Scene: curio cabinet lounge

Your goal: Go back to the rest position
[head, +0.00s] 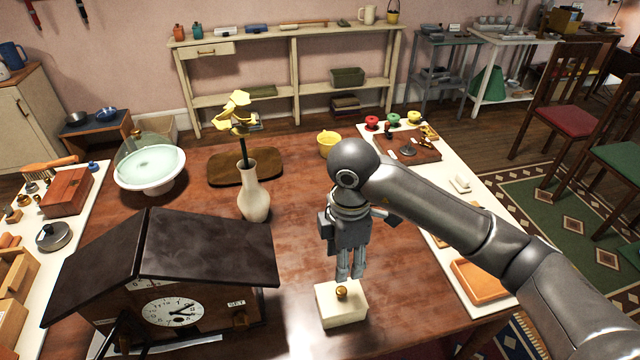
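My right arm comes in from the right, and its gripper (350,277) points down over the table. Its fingertips are close above or behind the brass knob (342,293) on a small cream box (340,312). The two fingers show near each other; I cannot tell whether they are open or shut, or whether they touch the knob. I see nothing held. My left gripper is not in view.
A dark-roofed house clock (170,310), a vase (254,200) with a yellow flower and a glass-domed cake stand (150,168) stand at left. A yellow cup (327,143) stands behind my arm. Boards with small items line both sides.

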